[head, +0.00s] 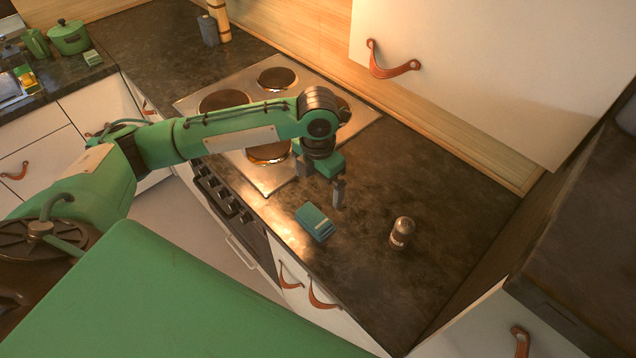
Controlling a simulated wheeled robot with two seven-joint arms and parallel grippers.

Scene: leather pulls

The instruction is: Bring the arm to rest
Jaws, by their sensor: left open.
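My left arm (230,132) reaches in from the left, across the front of the stove and over the dark worktop. Its gripper (320,190) points down with two dark fingers spread apart and nothing between them. Below the gripper, a small teal box (315,222) lies on the worktop near its front edge, apart from the fingers. My right gripper is not in view.
A small jar (402,232) stands on the worktop (440,190) right of the box. The stove (260,182) lies behind and below my arm. A white upper cabinet (480,70) hangs at the upper right. A green pot (70,38) stands far left.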

